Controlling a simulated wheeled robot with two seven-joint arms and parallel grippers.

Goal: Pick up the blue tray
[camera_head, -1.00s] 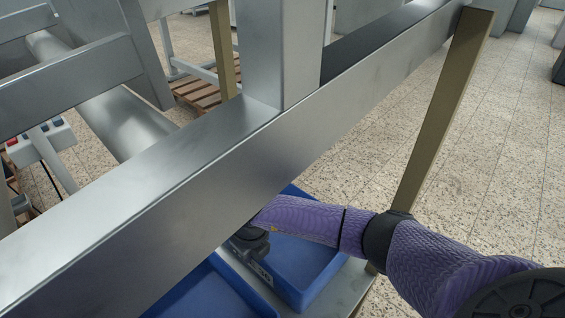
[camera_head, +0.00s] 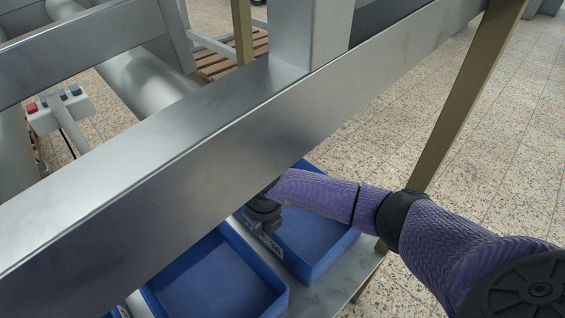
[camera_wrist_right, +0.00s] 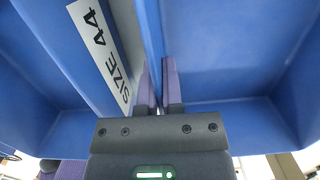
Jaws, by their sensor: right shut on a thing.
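The right tray (camera_head: 318,236) is partly hidden by the beam and my right arm. The left tray (camera_head: 208,275) shows most of its inside. My right gripper (camera_head: 263,213) is over the facing tray walls, its fingertips hidden in the head view. In the right wrist view, its purple fingers (camera_wrist_right: 163,85) are close together, shut on a blue tray wall (camera_wrist_right: 154,25). A white "SIZE 44" label (camera_wrist_right: 103,50) is left of the fingers. My left gripper is out of view.
The thick metal beam (camera_head: 190,145) crosses diagonally above the trays, close to my right gripper. A tan leg (camera_head: 465,100) stands to the right. A control box with coloured buttons (camera_head: 60,110) is at left. Speckled tiled floor is free at right.

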